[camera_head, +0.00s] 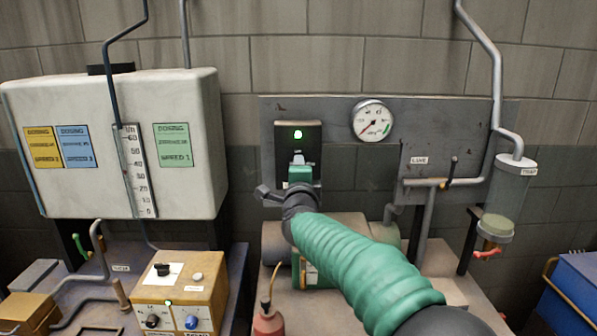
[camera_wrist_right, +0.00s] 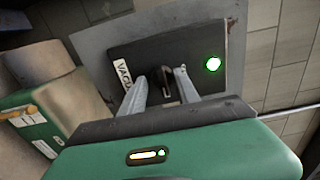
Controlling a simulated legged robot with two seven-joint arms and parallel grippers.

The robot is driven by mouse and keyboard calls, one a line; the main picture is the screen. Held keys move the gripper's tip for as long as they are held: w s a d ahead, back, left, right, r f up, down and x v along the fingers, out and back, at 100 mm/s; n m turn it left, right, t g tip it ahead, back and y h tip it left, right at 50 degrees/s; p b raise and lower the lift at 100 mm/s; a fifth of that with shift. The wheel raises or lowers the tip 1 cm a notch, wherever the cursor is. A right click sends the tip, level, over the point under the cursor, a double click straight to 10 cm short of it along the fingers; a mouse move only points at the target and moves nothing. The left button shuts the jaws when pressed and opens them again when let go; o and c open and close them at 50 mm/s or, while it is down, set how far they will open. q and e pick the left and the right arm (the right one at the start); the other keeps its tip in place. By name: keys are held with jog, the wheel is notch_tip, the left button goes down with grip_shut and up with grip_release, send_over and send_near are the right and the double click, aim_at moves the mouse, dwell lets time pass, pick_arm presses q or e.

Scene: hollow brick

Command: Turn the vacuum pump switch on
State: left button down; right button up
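The vacuum pump switch is a dark box (camera_head: 309,139) on the grey wall panel, with a lit green lamp (camera_head: 298,134). In the right wrist view the box (camera_wrist_right: 130,55) carries a partly hidden label starting "VAC", and the lamp (camera_wrist_right: 213,64) glows green. A small dark lever (camera_wrist_right: 168,80) stands out from its face. My right gripper (camera_head: 299,160) is at the box, just below the lamp. In the wrist view its two grey fingers (camera_wrist_right: 168,74) are apart, one on each side of the lever. Whether they touch it is unclear. My left gripper is out of view.
A round gauge (camera_head: 373,120) is on the panel, right of the switch. A pipe with a valve labelled LINE (camera_head: 420,160) and a clear trap (camera_head: 509,190) are farther right. A white dosing tank (camera_head: 115,140) and a yellow control box (camera_head: 180,292) stand at left.

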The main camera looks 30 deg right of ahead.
jog(key=shift+o, duration=1.2)
jog(key=shift+w, duration=0.1)
jog(key=v, duration=1.6)
jog(key=shift+s+a+b, duration=0.2)
jog(key=shift+s+b, duration=0.15)
jog(key=shift+f, duration=0.1)
